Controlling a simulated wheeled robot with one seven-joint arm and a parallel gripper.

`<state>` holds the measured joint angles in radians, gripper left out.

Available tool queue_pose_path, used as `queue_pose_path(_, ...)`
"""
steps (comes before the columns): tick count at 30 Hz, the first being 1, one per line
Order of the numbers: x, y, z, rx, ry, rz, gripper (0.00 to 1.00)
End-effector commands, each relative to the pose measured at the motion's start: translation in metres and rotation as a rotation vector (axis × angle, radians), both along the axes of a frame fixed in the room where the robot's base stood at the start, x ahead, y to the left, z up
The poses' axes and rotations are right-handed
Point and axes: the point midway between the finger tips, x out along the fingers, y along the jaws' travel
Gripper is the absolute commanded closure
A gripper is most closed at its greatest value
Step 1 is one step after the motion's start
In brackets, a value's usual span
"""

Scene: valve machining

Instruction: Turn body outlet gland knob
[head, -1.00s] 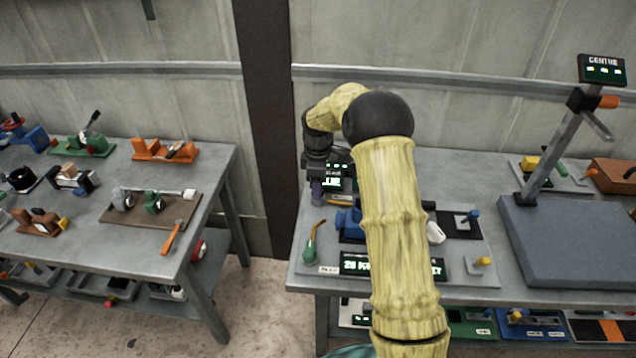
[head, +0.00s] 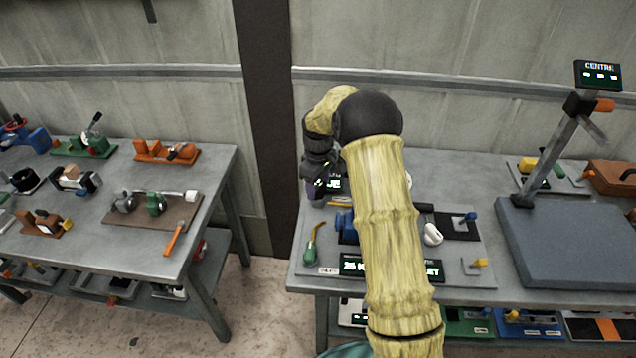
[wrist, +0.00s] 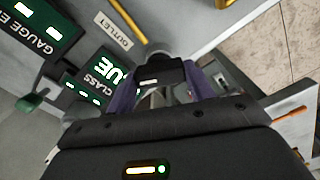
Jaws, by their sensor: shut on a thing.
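My gripper (wrist: 158,92) fills the lower middle of the wrist view, with purple fingers either side of a grey rounded knob (wrist: 153,98), shut on it. A black block with a small white label partly covers the knob. A white OUTLET label (wrist: 113,30) lies just beside it. In the head view my gripper (head: 318,190) is at the left rear of the right bench's fixture plate, with the knob hidden there. A blue valve body (head: 345,224) shows partly behind my arm.

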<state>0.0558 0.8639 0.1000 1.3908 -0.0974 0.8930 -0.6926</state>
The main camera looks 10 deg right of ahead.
Motion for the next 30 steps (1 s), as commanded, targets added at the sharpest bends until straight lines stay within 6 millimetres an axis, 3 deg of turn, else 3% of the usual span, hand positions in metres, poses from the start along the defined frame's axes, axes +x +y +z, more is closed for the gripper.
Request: queue_pose_path(30, 0.0018, -0.0012, 0.0027, 0.001, -0.007, -0.933, 0.70)
